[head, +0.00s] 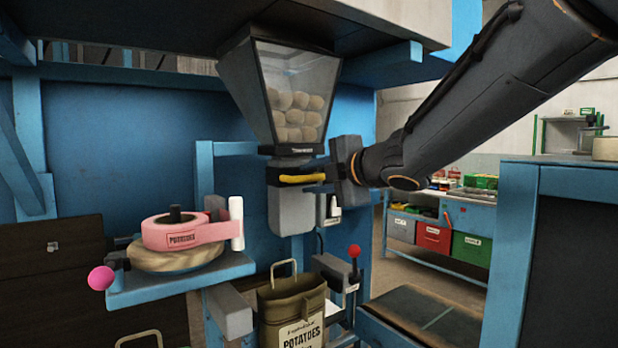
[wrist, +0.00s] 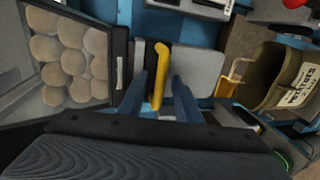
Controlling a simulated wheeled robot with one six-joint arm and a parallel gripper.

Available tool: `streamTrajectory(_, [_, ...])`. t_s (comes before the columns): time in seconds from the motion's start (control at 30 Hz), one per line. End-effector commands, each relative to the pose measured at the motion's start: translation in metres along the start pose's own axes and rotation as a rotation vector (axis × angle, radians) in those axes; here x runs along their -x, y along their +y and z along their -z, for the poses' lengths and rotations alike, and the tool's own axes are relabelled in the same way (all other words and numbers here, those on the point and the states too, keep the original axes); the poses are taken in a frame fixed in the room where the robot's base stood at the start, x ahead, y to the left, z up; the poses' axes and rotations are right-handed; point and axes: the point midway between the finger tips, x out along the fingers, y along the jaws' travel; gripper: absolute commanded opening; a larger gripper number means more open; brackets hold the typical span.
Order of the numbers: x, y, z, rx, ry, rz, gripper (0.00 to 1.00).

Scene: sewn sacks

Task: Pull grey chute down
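The grey chute (head: 292,210) hangs under a clear-fronted hopper (head: 290,95) holding several round potatoes. A yellow handle (head: 303,179) runs across its front. In the wrist view the handle (wrist: 160,75) lies between the fingers of my gripper (wrist: 160,88), with a gap on each side, over the grey chute (wrist: 198,68). In the head view my gripper (head: 320,180) reaches in from the right at the handle. Its fingers are open and not closed on the handle. An olive sack (head: 285,300) labelled POTATOES stands open below the chute, apart from it.
A blue shelf (head: 180,280) at left carries a pink tape roll labelled POTATOES (head: 185,232). A red-knobbed lever (head: 353,252) stands right of the sack. A blue bench (head: 560,180) is at far right. Coloured bins (head: 432,237) stand farther back.

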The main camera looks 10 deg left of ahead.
Motion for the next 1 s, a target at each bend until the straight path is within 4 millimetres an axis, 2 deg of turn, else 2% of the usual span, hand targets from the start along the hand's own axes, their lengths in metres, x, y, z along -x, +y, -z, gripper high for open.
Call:
streamTrajectory(0.13, [-0.0095,-0.0004,-0.0002,0.000,0.000,0.001,0.31])
streamTrajectory(0.4, [-0.0111,-0.0003,-0.0005,0.000,-0.002,0.000,0.31])
streamTrajectory(0.43, [-0.0111,-0.0003,-0.0005,-0.001,-0.002,0.000,0.29])
streamTrajectory(0.6, [-0.0110,-0.0004,-0.0005,-0.001,-0.002,0.000,0.01])
streamTrajectory(0.87, [-0.0111,-0.0009,-0.0004,-0.001,-0.002,0.000,0.00])
streamTrajectory(1.0, [-0.0127,-0.0072,-0.0006,-0.001,-0.001,0.001,0.00])
